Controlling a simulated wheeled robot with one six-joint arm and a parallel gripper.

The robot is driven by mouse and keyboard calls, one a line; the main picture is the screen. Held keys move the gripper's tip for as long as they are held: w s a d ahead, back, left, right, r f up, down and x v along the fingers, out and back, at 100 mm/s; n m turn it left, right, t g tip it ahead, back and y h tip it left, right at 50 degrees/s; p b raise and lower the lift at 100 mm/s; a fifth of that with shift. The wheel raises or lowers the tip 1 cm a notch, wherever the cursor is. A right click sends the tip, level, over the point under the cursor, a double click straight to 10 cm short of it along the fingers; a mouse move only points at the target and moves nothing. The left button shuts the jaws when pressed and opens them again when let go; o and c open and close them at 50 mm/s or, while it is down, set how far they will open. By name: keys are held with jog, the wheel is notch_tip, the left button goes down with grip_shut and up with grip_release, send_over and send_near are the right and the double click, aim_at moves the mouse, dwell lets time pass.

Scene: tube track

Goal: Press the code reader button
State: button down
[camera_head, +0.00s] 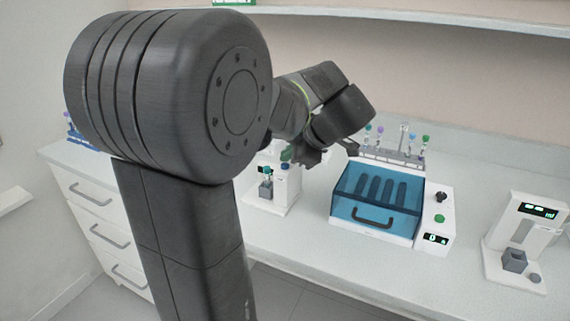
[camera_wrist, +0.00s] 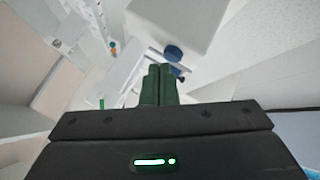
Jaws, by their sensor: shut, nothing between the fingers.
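A small white device (camera_head: 288,198) stands on the counter left of the blue-lidded machine, with a round blue button (camera_head: 284,166) on top; it seems to be the code reader. The blue button also shows in the wrist view (camera_wrist: 174,52), just beyond the fingertips and slightly right. My gripper (camera_head: 287,156) points down close above the button, its dark green fingers together and empty, as the wrist view also shows (camera_wrist: 159,68). I cannot tell whether the fingertips touch the button. A tube with a teal cap (camera_head: 267,170) stands in the device's grey holder.
A white machine (camera_head: 372,231) with a blue see-through lid stands right of the device. A rack (camera_head: 390,158) with several capped tubes is behind it. Another white device (camera_head: 524,240) with a display stands at far right. Drawers (camera_head: 105,228) are at left.

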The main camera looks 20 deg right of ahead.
jog(key=shift+r, duration=0.4)
jog(key=shift+r, duration=0.1)
notch_tip(320, 180, up, 5)
jog(key=shift+f+p, duration=0.1)
jog(key=shift+p, duration=1)
jog(key=shift+f, duration=0.1)
jog(key=shift+f+b, duration=0.3)
jog(key=shift+f, duration=0.25)
jog(key=p, duration=0.2)
jog(key=shift+r+p, duration=0.2)
jog(key=shift+p, duration=0.2)
jog(key=shift+r+p, duration=0.25)
jog(key=shift+p, duration=1)
